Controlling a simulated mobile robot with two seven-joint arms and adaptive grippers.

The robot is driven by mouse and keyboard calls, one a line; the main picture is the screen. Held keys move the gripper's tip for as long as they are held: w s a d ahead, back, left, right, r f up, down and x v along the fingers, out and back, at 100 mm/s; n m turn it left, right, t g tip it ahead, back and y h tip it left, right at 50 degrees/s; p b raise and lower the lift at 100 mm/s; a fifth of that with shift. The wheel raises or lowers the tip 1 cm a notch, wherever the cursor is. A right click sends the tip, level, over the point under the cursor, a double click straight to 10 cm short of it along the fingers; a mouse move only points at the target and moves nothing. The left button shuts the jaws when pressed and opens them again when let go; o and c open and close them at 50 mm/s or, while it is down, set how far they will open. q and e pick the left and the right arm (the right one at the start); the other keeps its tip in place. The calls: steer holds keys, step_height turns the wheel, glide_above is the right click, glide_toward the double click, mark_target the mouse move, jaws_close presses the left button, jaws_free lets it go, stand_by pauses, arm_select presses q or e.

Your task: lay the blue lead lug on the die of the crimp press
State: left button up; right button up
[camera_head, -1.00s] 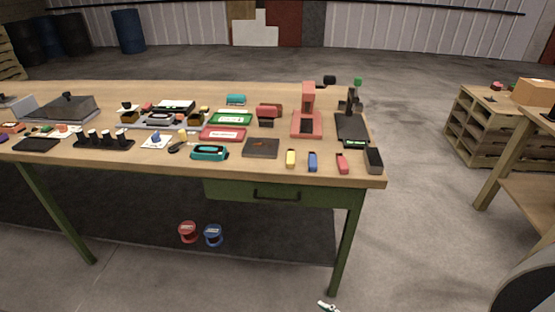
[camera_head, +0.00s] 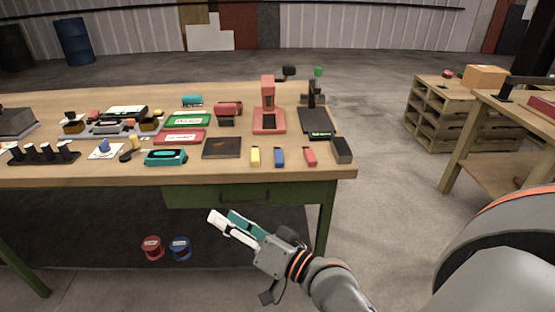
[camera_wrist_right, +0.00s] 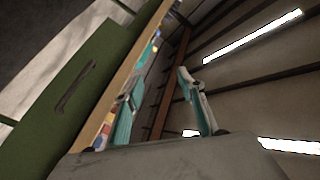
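A small blue block (camera_head: 279,157), which looks like the blue lead lug, lies near the table's front edge between a yellow one (camera_head: 255,156) and a red one (camera_head: 310,156). A red upright press (camera_head: 268,118), which looks like the crimp press, stands behind them; its die is too small to make out. My right gripper (camera_head: 228,218) is below and in front of the table edge, apart from the lug. In the right wrist view its two fingers (camera_wrist_right: 166,62) stand apart with nothing between them. My left gripper is out of view.
A dark square plate (camera_head: 222,148) lies left of the blocks and a dark box (camera_head: 341,150) stands right of them. A black device (camera_head: 318,123) is right of the press. The green drawer (camera_head: 250,193) hangs under the table (camera_head: 200,172).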

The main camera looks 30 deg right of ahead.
steer(key=w+d+r+m+t+h, duration=0.3)
steer(key=d+r+m+t, duration=0.2)
steer(key=r+m, duration=0.4)
steer(key=m+g+h, duration=0.4)
steer(key=m+h, duration=0.9)
steer(key=m, duration=0.9)
glide_above(279, 155)
steer(key=r+v, duration=0.2)
steer(key=v, duration=0.7)
steer(key=w+f+m+g, duration=0.1)
steer(key=f+m, duration=0.1)
steer(key=f+m+g, duration=0.1)
steer(key=f+m, duration=0.1)
steer(key=f, duration=0.1)
steer(key=w+d+f+m+g+y, duration=0.1)
steer(key=f+m+g, duration=0.1)
steer(key=f, duration=0.1)
steer(key=shift+w+m, duration=0.35)
steer(key=shift+m, duration=0.05)
steer(key=shift+w+f, duration=0.15)
steer(key=shift+f, duration=0.2)
steer(key=shift+w+d+f, duration=0.1)
steer(key=shift+w, duration=0.15)
steer(key=x, duration=0.7)
steer(key=shift+d+f+b, duration=0.1)
steer(key=shift+b, duration=0.2)
jaws_close()
